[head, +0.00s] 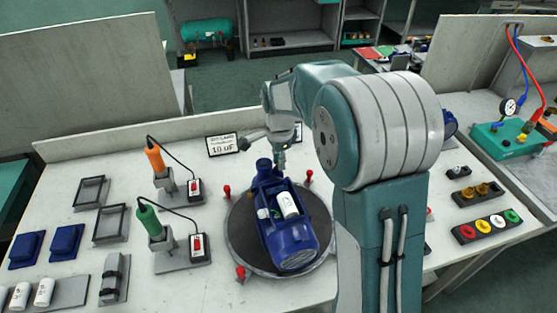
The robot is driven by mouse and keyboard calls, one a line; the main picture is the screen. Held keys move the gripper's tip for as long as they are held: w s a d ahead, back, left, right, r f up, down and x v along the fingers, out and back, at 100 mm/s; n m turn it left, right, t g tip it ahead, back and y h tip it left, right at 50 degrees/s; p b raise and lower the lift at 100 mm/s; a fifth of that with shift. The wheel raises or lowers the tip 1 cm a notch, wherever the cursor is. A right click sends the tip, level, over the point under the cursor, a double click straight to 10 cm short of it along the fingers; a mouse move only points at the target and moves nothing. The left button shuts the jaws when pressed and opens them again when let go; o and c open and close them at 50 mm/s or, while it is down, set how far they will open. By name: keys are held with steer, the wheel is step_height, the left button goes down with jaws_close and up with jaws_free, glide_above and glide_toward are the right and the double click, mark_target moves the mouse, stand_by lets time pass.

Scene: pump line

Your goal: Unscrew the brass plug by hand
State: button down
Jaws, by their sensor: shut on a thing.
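A blue pump (293,247) with an open top lies on a round dark turntable (242,232) in the middle of the bench. A white cylinder (288,204) shows inside its opening. My gripper (280,163) points down at the pump's far end, beside its upright blue port (263,165). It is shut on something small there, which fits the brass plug. The plug itself is hidden by the fingers, so its thread and seating cannot be seen.
Red clamps (309,176) stand around the turntable. Left of it are an orange-handled tool (155,158) and a green-handled tool (149,220) in stands with cords. A sign (222,144) stands behind. Brass fittings (483,189) sit in a dark holder at right.

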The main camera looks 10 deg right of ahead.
steer(key=shift+n, duration=1.5)
steer(key=shift+n, duration=1.4)
steer(key=shift+n, duration=1.4)
